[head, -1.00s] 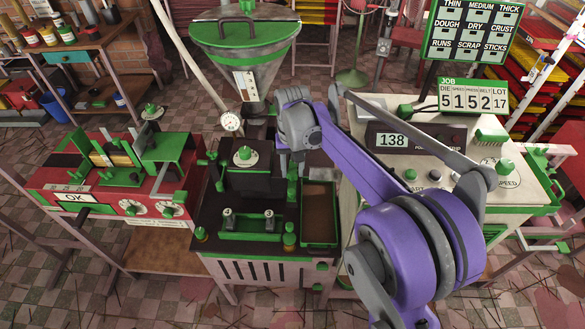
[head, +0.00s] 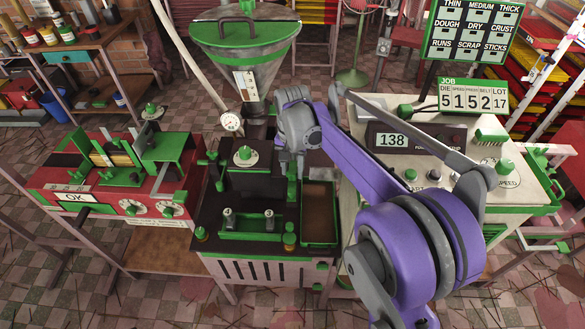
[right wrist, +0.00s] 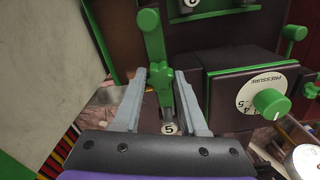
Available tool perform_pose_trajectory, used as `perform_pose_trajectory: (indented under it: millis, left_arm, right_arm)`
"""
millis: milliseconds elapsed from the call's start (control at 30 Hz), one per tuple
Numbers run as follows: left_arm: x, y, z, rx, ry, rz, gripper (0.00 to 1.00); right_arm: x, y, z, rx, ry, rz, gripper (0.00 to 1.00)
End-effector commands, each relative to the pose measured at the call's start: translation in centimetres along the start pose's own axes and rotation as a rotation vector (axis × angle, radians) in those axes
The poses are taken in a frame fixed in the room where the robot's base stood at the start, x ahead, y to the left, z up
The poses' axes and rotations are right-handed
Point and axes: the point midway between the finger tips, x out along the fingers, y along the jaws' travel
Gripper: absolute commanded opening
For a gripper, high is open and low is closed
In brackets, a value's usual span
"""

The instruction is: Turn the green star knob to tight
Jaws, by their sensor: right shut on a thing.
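My right gripper (right wrist: 160,74) is shut on a green part (right wrist: 160,88) at the lower end of a green arm in the right wrist view. The two grey fingers stand on either side of it. A rounded green end (right wrist: 148,20) tops that arm. I cannot clearly tell a star shape on the held part. In the head view my right gripper (head: 290,164) is at the right side of the dark press block (head: 252,185), and my wrist hides most of the held part. My left gripper is not in view.
A pressure dial (right wrist: 255,92) with a green knob is right of the fingers. A brown tray (head: 320,212) with a green rim lies right of the press. The white control cabinet (head: 460,200) stands further right, and the red machine (head: 110,180) left.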

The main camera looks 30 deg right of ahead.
Motion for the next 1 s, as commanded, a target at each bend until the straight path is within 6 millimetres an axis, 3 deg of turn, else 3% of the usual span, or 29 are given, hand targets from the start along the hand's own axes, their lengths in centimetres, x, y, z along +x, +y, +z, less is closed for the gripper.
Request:
perform_pose_trajectory:
  millis: [167, 200, 367, 733, 1000]
  left_arm:
    - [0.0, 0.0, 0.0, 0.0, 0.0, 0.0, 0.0]
    - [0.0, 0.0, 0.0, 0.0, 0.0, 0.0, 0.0]
    - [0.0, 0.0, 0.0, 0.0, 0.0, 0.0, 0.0]
    - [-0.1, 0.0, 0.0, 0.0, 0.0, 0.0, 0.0]
    - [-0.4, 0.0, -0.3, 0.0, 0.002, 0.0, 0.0]
  right_arm:
    - [0.0, 0.0, 0.0, 0.001, -0.001, 0.0, 0.0]
    - [0.0, 0.0, 0.0, 0.001, -0.001, 0.0, 0.46]
    - [0.0, 0.0, 0.0, 0.0, -0.001, 0.0, 0.72]
    - [-0.6, 0.0, 0.0, 0.0, 0.0, 0.0, 0.72]
    - [-5.6, 0.0, 0.0, 0.0, 0.0, 0.0, 0.72]
